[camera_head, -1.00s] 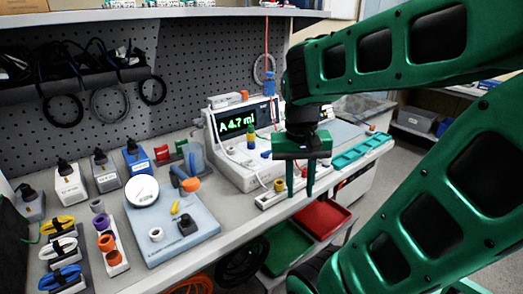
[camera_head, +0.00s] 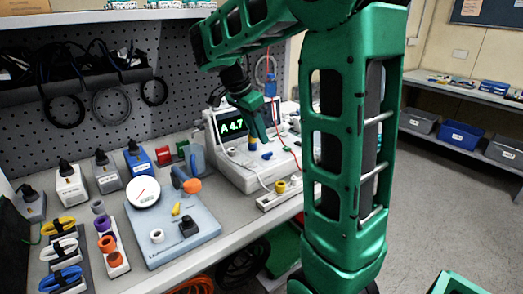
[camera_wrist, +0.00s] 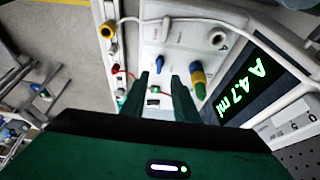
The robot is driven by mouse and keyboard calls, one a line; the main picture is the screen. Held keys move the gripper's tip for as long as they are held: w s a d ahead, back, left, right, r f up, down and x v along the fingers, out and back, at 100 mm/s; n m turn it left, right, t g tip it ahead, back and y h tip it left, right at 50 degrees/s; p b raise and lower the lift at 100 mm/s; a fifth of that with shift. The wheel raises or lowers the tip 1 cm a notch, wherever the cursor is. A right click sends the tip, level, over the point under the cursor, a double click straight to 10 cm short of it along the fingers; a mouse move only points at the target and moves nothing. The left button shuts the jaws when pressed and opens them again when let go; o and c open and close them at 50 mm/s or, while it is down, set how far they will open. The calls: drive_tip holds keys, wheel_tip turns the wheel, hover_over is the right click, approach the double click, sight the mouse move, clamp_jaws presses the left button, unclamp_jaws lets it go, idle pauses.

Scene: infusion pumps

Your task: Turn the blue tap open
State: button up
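The blue tap (camera_head: 267,155) is a small blue handle on the pale top of the pump unit (camera_head: 236,170), right of its green-lit display (camera_head: 232,124). It also shows in the wrist view (camera_wrist: 166,68), ahead of the fingertips and roughly between them. My gripper (camera_head: 264,139) is above the unit, close to the tap, fingers pointing down. In the wrist view its two fingers (camera_wrist: 169,82) stand apart with nothing held between them. I see no contact with the tap. The display reads "A 4.7 ml" in the wrist view.
A blue-and-yellow upright fitting (camera_wrist: 198,80) stands close to the right finger. A red line (camera_wrist: 128,74) runs by the left finger. A yellow ring (camera_head: 280,187) sits at the bench edge. A scale (camera_head: 172,232) and several pumps stand left. The floor at right is clear.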

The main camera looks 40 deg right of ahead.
sight(267, 156)
drive_tip(key=x, duration=0.7)
drive_tip(key=shift+f, duration=0.15)
clamp_jaws()
